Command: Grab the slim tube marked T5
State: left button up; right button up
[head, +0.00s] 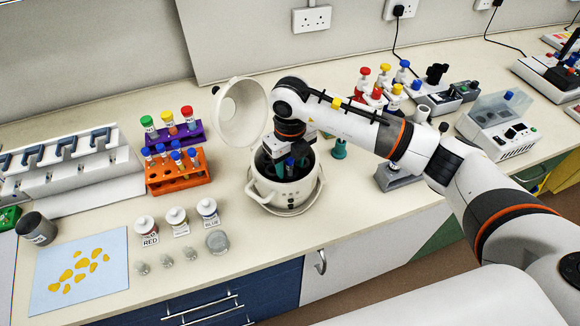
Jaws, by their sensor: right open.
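My right gripper (287,160) points down into the mouth of a round white pot-like centrifuge (278,194), whose round lid (242,108) stands open. The gripper is open. Its fingers are partly hidden by the centrifuge rim, and something blue shows between them, too small to identify. Slim blue-capped tubes (177,158) stand in an orange rack (180,182) left of the centrifuge. Behind it, a purple rack (183,136) holds wider tubes with green, yellow and red caps. No T5 marking is readable on any tube. My left gripper is out of view.
Three labelled bottles (177,220) and small clear items stand in front of the orange rack. A blue mat (80,272) with yellow pieces lies at left, beside a grey cup (36,230). Red- and yellow-capped bottles (377,88) stand behind my right arm. A white device (497,125) stands at right.

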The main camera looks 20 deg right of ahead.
grip_shut()
jog(key=shift+r, duration=0.1)
